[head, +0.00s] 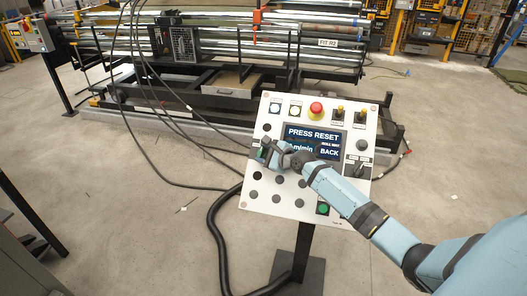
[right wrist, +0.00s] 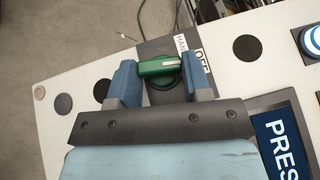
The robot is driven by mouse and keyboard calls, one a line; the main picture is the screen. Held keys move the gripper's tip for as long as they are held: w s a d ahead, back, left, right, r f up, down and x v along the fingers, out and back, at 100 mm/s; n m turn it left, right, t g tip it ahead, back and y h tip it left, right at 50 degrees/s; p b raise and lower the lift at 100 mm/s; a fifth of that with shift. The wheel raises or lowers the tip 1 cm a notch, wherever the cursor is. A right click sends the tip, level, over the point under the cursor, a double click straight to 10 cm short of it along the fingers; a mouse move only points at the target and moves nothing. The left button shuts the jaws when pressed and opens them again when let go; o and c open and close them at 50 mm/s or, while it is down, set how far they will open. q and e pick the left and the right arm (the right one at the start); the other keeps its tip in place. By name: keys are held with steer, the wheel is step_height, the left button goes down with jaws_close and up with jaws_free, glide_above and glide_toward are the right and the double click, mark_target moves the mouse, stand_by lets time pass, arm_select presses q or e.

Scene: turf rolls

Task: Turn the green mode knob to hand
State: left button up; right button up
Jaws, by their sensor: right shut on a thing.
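The green mode knob (right wrist: 158,66) sits on a dark plate on the white control panel (head: 290,205), with HAND and OFF labels (right wrist: 190,52) beside it in the right wrist view. A pale mark on the knob's handle lies toward the labels. My right gripper (right wrist: 160,80) is shut on the knob, with one blue finger on each side. In the head view my right gripper (head: 266,152) is at the panel's left edge and hides most of the knob. My left gripper is not in view.
The panel stands on a dark post (head: 302,245). It carries a red emergency button (head: 316,110), a screen reading PRESS RESET (head: 312,134), a green button (head: 323,208) and several dark caps. A roller machine (head: 225,60) stands behind. Thick cables lie on the floor left of the post.

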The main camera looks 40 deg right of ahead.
steer(key=n+g+y, duration=0.1)
steer(key=n+g+p, duration=0.1)
steer(key=shift+w+d+r+n+y, duration=0.1)
steer(key=shift+d+r+n+y, duration=0.05)
steer(key=shift+r+n+y, duration=0.2)
steer(key=shift+w+r+n+g+y+p, duration=0.15)
steer(key=shift+n+g+y+p, duration=0.3)
steer(key=shift+n+g+p, duration=0.4)
steer(key=n+g+p, duration=0.1)
steer(key=g+p, duration=0.1)
steer(key=shift+d+r+n+g+p, duration=0.1)
steer(key=shift+n+g+p, duration=0.25)
steer(key=shift+n, duration=0.05)
steer(key=shift+w+n+g+p, duration=0.15)
steer(key=shift+n+g+p, duration=0.45)
steer(key=shift+g+p, duration=0.1)
arm_select(q)
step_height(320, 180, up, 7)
steer(key=p, duration=0.1)
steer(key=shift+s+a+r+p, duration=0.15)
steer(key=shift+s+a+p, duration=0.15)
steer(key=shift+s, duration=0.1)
arm_select(e)
steer(key=shift+f+n+g, duration=0.2)
steer(key=shift+n+g, duration=0.7)
steer(key=shift+g, duration=0.1)
steer(key=o, duration=0.9)
steer(key=shift+w, duration=0.1)
